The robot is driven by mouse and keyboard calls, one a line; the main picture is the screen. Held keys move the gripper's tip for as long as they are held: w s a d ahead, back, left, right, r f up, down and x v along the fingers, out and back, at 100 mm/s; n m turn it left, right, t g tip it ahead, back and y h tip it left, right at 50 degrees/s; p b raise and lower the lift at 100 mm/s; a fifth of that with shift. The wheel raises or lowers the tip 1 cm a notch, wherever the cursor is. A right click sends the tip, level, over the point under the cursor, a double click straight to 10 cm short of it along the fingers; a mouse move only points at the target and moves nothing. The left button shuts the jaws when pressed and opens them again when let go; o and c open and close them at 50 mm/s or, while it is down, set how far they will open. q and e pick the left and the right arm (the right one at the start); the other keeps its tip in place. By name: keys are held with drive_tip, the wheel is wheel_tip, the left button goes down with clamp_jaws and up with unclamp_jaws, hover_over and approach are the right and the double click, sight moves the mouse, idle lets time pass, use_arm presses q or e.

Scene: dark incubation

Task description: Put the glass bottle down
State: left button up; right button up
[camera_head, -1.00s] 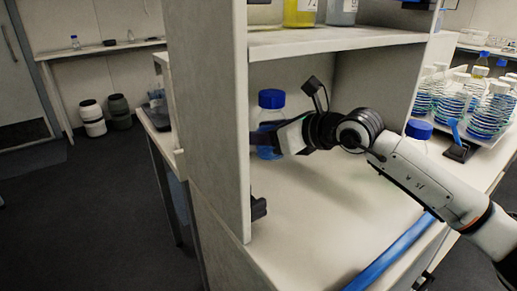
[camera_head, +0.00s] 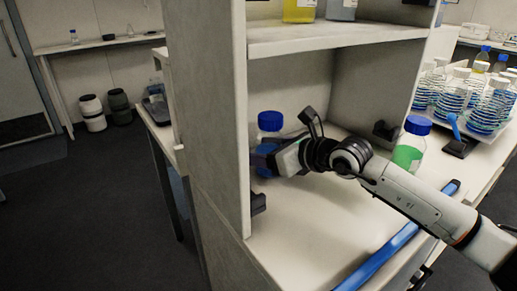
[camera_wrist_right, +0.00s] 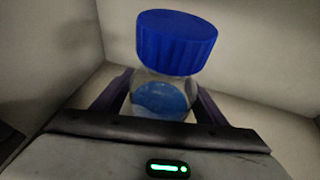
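The glass bottle (camera_head: 270,123) has a blue screw cap and clear glass with blue in its lower part. It is inside the lower shelf compartment, near the left side panel. My right gripper (camera_head: 262,160) reaches in from the right and is shut on the bottle's body. In the right wrist view the bottle (camera_wrist_right: 165,92) sits between the two dark fingers, its cap above them. The bottle's base is hidden, so I cannot tell whether it touches the surface. My left gripper is not in view.
The compartment floor (camera_head: 310,225) is largely clear. Dark fixtures (camera_head: 385,130) sit at the compartment's sides. A shelf board (camera_head: 340,37) is overhead.

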drive_tip(key=shift+d+r, duration=0.1)
drive_tip(key=shift+r, duration=0.2)
drive_tip(key=b+v, duration=0.1)
drive_tip(key=v, duration=1.1)
drive_tip(key=shift+f, duration=0.1)
